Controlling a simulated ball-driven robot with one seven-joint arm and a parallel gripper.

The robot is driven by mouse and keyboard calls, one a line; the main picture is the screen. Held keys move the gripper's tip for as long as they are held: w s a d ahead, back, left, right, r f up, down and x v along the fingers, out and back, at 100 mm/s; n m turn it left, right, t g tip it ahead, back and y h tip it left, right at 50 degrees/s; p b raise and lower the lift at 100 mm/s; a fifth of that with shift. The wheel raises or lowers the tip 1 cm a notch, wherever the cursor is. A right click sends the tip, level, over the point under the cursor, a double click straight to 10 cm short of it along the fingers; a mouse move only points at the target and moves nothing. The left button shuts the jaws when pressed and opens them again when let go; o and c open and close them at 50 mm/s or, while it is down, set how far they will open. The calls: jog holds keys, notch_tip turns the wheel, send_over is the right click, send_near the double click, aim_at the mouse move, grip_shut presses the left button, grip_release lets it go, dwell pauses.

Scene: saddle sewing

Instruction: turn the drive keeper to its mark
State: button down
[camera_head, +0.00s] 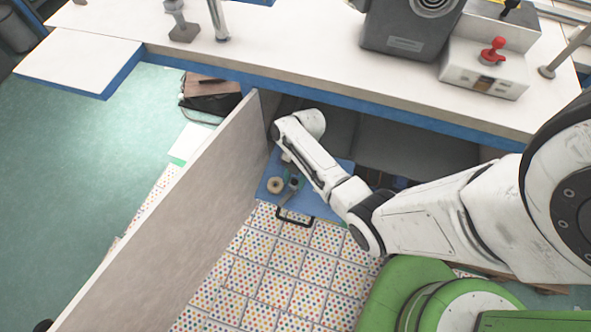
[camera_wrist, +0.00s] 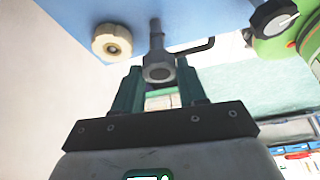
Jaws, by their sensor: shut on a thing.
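In the wrist view, a grey metal piece with a faceted end and a narrow stem, apparently the drive keeper (camera_wrist: 158,66), stands out from a blue panel (camera_wrist: 78,14). The two green fingers of my gripper (camera_wrist: 159,78) are closed on either side of it. A cream ribbed round knob (camera_wrist: 112,42) sits on the panel to its left, apart from the gripper. In the head view, the blue panel (camera_head: 341,168) is low under the bench, with the cream knob (camera_head: 275,185) on it. My arm reaches down there and partly hides the gripper. I cannot make out a mark.
A black handle (camera_head: 295,217) sticks out from the panel's near edge. A tall grey partition (camera_head: 160,230) stands close on the left. The white bench top (camera_head: 300,55) overhangs above, carrying a grey machine (camera_head: 408,28) and a box with a red knob (camera_head: 492,52). Dotted flooring (camera_head: 265,275) lies below.

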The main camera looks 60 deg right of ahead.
jog(key=shift+w+n+g+h+b, duration=0.15)
jog(key=shift+n+g, duration=0.25)
jog(key=shift+n, duration=0.7)
jog(key=shift+n+g+h+b, duration=0.2)
jog(key=shift+n+g, duration=0.2)
jog(key=shift+n, duration=0.7)
jog(key=c, duration=0.6)
grip_release()
